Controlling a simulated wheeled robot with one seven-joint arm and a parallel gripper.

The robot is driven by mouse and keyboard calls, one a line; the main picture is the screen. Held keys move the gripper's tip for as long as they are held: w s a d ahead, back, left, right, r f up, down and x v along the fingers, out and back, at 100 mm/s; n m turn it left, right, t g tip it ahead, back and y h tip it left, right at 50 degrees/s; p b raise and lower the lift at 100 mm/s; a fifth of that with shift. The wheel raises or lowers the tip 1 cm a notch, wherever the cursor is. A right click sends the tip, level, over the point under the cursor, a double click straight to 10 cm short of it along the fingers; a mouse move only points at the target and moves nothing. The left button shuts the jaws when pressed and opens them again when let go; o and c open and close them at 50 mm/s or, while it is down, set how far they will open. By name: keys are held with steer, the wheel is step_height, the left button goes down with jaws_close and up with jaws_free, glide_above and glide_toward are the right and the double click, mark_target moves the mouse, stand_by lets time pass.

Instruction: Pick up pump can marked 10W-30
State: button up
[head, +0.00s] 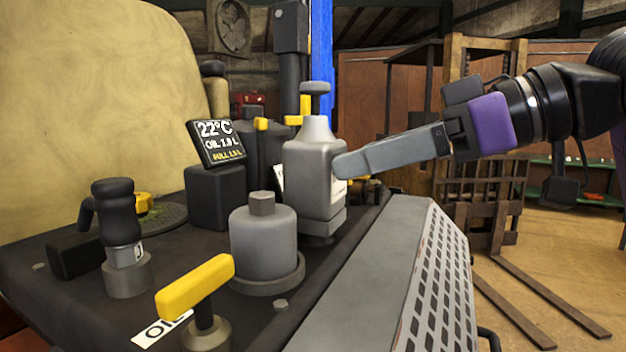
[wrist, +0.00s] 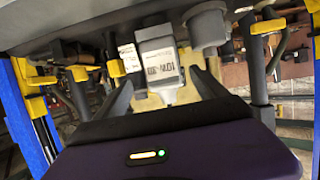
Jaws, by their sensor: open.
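The grey pump can (head: 313,165) stands upright on the dark deck, with a square body, sloped shoulders and a pump knob on top. In the wrist view the can (wrist: 157,52) appears upside down, and its label reads 10W-30. My gripper (head: 342,165) reaches in from the right at body height. Its near finger overlaps the can's right side and partly covers the label. In the wrist view my gripper (wrist: 160,72) is open, with one finger on each side of the can. I cannot tell whether either finger touches it.
A grey cylinder with a hex top (head: 263,243) stands in front of the can. A yellow T-handle (head: 196,287) is nearer. A display reading 22°C (head: 215,142) and a dark container (head: 266,143) stand behind left. A grey perforated panel (head: 430,290) lies right.

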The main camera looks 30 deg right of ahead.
mark_target(315, 170)
steer(key=p+x, duration=0.1)
steer(key=x, duration=0.6)
steer(key=shift+w+a, duration=0.1)
steer(key=shift+a, duration=0.25)
steer(key=shift+c, duration=0.4)
jaws_close()
steer(key=shift+r, duration=0.1)
